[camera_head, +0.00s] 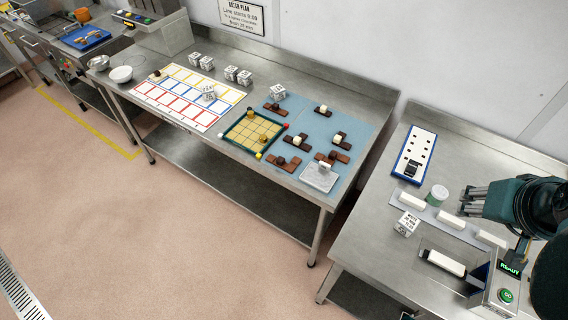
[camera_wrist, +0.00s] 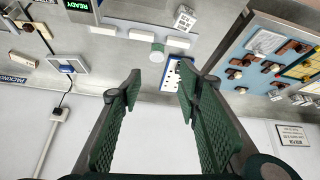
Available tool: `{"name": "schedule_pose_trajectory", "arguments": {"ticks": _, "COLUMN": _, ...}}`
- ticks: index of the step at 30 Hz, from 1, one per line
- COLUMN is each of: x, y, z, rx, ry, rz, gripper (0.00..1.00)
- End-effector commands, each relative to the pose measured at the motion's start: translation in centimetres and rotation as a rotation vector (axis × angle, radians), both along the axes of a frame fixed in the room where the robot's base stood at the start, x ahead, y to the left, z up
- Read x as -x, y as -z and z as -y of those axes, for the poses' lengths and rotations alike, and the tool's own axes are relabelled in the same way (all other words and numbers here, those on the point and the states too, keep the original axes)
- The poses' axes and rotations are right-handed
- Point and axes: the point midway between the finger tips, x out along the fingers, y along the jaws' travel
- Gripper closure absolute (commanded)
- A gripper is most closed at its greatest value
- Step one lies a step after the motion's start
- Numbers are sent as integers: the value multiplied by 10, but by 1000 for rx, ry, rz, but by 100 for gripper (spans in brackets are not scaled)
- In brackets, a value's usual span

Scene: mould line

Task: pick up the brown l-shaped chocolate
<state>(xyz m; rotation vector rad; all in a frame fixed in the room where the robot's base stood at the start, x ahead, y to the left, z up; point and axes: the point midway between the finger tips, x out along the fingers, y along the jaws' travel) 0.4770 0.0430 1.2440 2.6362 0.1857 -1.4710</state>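Several brown chocolate pieces of differing outlines lie on the blue mat (camera_head: 305,123), most with a small pale or brown lump on top. Brown pieces lie at the mat's back left (camera_head: 273,107), right side (camera_head: 343,144) and front left (camera_head: 276,163). Which one is the L-shape is too small to tell. The mat (camera_wrist: 236,58) and its pieces also show at the right of the wrist view, upside down. My gripper (camera_wrist: 155,92) is open and empty, its green-padded fingers wide apart. In the head view my gripper (camera_head: 468,201) is over the right-hand table, well right of the mat.
A yellow grid board (camera_head: 228,135) with a dark green frame and a grey plate (camera_head: 318,178) flank the pieces. White printed cubes (camera_head: 278,91) stand nearby. A gap separates the two tables. The right table holds a blue-edged white tray (camera_head: 413,150), a green-banded jar (camera_head: 437,195) and white bars (camera_head: 450,219).

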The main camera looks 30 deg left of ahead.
Motion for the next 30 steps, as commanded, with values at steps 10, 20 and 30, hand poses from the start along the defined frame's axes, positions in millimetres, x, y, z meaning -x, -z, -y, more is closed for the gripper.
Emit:
{"name": "schedule_pose_trajectory", "arguments": {"ticks": 10, "x": -40, "y": -5, "z": -53, "rx": 49, "ry": -168, "rz": -63, "gripper": 66}}
{"name": "schedule_pose_trajectory", "arguments": {"ticks": 20, "x": -73, "y": -1, "z": -109, "rx": 98, "ry": -327, "rz": -119, "gripper": 66}}
{"name": "schedule_pose_trajectory", "arguments": {"ticks": 30, "x": -101, "y": 13, "z": -174, "rx": 148, "ry": -492, "rz": -173, "gripper": 66}}
